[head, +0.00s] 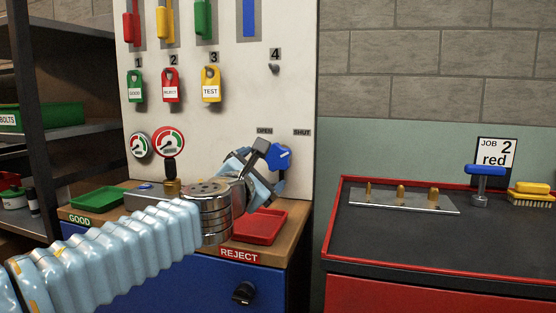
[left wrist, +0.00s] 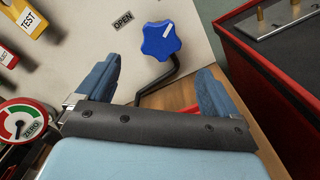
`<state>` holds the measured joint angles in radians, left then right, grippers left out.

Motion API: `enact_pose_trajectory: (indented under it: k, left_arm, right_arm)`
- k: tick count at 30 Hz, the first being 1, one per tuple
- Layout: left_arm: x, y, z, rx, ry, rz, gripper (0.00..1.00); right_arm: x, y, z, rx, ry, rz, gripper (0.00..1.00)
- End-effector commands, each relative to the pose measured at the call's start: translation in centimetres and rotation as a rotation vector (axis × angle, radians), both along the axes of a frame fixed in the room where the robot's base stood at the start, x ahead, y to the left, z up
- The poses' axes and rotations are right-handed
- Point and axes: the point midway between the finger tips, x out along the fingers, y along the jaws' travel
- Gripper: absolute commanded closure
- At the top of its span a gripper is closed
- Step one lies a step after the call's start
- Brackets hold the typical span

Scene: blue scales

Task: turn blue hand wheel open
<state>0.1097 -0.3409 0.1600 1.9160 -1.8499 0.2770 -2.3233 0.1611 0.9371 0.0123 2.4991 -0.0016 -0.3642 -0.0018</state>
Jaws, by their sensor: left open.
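The blue hand wheel (head: 279,157) is on the white panel, below and between the OPEN label (head: 265,131) and the SHUT label (head: 302,132). In the left wrist view the lobed wheel (left wrist: 161,41) has a white mark and a bent dark stem under it. My left gripper (head: 259,164) is close to the wheel in the head view, partly overlapping it. Its blue fingers are spread apart in the left wrist view (left wrist: 156,72), with the wheel beyond their tips and nothing held. Contact with the wheel does not show. My right gripper is not in view.
Two gauges and hanging tags are on the panel to the left. A red-edged dark bench (head: 385,237) stands at right.

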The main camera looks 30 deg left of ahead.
Motion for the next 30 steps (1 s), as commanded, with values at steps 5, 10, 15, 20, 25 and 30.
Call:
enact_pose_trajectory:
  k: [5, 10, 15, 20, 25, 30]
  left_arm:
    - [4.2, 1.0, -0.2, -0.002, 0.003, 0.001, 0.06]
    - [7.8, 1.9, -0.1, -0.002, 0.003, 0.001, 0.06]
    - [10.1, 2.4, -0.1, -0.001, 0.002, -0.001, 0.06]
    - [10.9, 2.6, -0.1, -0.001, 0.001, 0.000, 0.06]
    - [10.9, 2.6, -0.1, -0.001, 0.001, 0.000, 0.06]
    - [10.9, 2.6, -0.1, -0.001, 0.001, 0.000, 0.20]
  right_arm:
    - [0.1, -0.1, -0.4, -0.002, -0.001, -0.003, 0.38]
    - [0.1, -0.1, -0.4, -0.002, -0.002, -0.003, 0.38]
    - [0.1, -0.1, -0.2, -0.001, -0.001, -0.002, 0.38]
    - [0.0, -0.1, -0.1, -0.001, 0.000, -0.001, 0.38]
    - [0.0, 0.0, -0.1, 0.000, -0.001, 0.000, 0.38]
    - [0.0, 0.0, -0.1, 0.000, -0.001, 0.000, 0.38]
